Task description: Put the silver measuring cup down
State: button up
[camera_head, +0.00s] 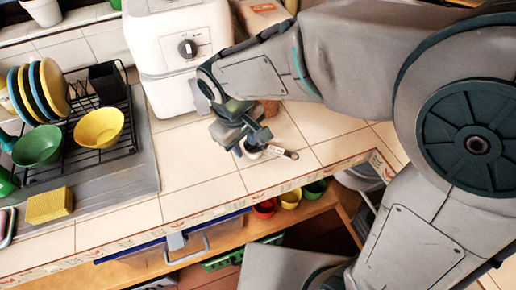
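The silver measuring cup (281,153) is small, with a short handle pointing right. It is at the tiled counter (207,182), near the front edge. My gripper (246,145) is directly above the cup and points down at it. The dark fingers overlap the cup's bowl and hide part of it. I cannot tell whether the fingers grip the cup or are just above it, nor whether the cup touches the tiles.
A white appliance (168,47) with a dial stands behind the gripper. A dish rack with several plates, a green bowl (38,146) and a yellow bowl (99,127) is at left, with a yellow sponge (49,205). Bare tiles lie left of the gripper. Bowls sit on the shelf below.

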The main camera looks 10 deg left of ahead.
aim_at(250, 157)
jog(key=f, duration=0.1)
jog(key=w+f, duration=0.1)
jog(key=f, duration=0.3)
jog(key=shift+w+d, duration=0.2)
jog(key=shift+d, duration=0.1)
grip_shut()
